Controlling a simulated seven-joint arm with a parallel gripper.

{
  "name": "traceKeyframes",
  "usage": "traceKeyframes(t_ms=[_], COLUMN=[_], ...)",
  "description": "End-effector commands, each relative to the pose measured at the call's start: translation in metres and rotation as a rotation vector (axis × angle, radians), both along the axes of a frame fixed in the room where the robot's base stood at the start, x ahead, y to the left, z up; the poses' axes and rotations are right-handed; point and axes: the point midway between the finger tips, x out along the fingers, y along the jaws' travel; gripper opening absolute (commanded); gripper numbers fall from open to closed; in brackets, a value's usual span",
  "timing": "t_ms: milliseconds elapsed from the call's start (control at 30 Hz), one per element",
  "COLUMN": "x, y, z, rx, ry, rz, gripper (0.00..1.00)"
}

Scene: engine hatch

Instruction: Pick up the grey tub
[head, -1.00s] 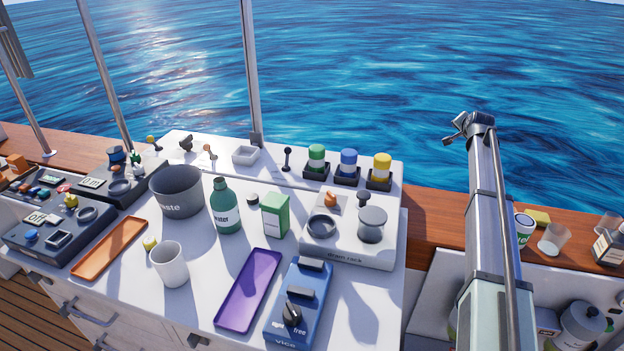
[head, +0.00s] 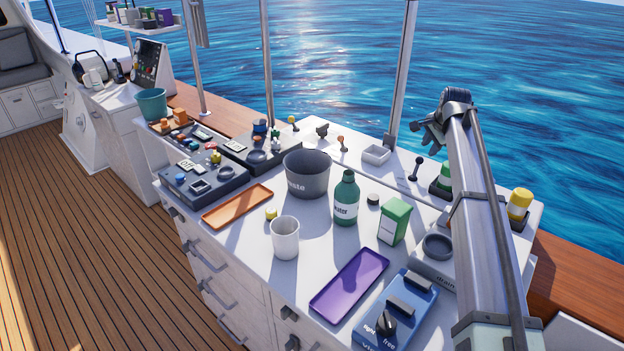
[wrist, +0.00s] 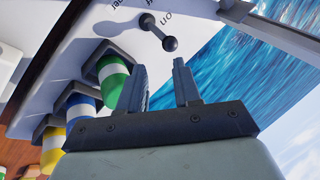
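My gripper (head: 438,125) is raised at the end of my arm, above the far right of the white bench. In the wrist view my gripper (wrist: 164,88) has its two fingers apart with nothing between them. A dark grey open container marked "waste" (head: 307,178) stands upright mid-bench, left of my gripper. I cannot tell which of the two is the task's grey tub.
Green (wrist: 113,78), blue (wrist: 82,116) and yellow (wrist: 53,148) banded jars stand in dark holders near my gripper. A lever (wrist: 158,32) is close by.

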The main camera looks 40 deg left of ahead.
Motion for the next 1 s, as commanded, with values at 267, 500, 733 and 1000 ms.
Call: traceKeyframes(t_ms=[267,500,733,1000], x=[-0.117,-0.218,-0.274,-0.284], y=[0.113,0.178,0.207,0.211], z=[0.013,0.027,0.035,0.026], rx=[-0.077,-0.167,-0.224,-0.237], ry=[0.157,0.262,0.31,0.321], rz=[0.048,0.065,0.069,0.067], gripper=[0.33,0.33,0.33,0.33])
